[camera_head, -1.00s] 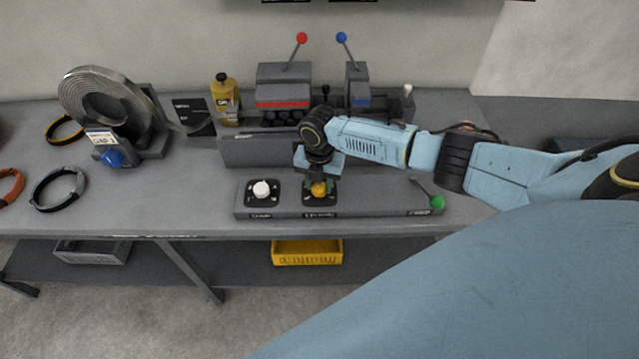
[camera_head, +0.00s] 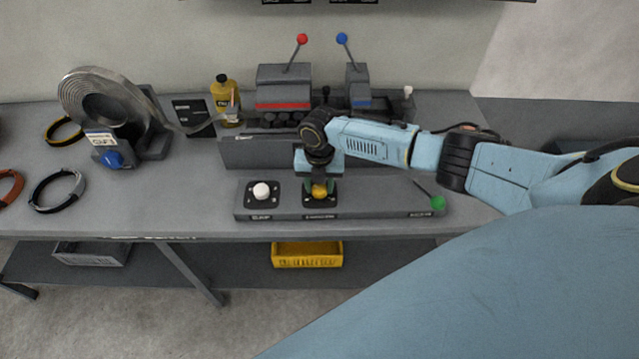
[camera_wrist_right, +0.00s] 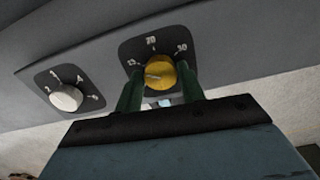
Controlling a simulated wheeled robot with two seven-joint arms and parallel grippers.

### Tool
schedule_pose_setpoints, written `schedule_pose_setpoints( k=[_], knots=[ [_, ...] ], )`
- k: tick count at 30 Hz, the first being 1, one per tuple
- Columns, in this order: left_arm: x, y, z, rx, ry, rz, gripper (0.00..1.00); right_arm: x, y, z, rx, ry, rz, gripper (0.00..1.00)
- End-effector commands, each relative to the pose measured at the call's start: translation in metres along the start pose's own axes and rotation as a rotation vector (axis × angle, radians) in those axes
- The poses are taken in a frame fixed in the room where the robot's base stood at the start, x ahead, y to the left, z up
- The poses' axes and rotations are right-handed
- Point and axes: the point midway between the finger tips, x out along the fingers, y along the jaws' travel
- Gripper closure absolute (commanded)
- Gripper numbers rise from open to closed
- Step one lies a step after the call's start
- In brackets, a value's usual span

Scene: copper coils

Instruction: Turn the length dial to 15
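The yellow dial (camera_head: 319,191) sits on the front panel, under my right gripper (camera_head: 320,186). My left gripper is not in view.
A white dial (camera_head: 261,191) sits left of the yellow one. A green-knobbed lever (camera_head: 438,203) is at the panel's right end. A metal coil (camera_head: 105,100) stands at the left. Red (camera_head: 302,39) and blue (camera_head: 342,38) levers rise behind my arm.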

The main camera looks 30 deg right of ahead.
Motion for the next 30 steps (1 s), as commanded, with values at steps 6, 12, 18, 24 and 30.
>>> schedule_pose_setpoints(
  k=[6,12,18,24,30],
  knots=[
    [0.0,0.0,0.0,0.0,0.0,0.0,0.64,0.0,0.0,0.0,0.0,-0.001,0.0,0.43],
    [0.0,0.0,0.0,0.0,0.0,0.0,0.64,-0.001,0.0,0.0,0.0,-0.001,0.0,0.43],
    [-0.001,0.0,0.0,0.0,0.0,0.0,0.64,-0.021,0.0,0.001,-0.002,-0.004,0.002,0.43],
    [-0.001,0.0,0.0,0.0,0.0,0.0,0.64,-0.066,0.0,0.002,-0.001,-0.006,0.003,0.43],
    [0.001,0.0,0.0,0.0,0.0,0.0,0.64,-0.107,0.0,0.001,0.0,-0.005,0.003,0.43]
  ],
)
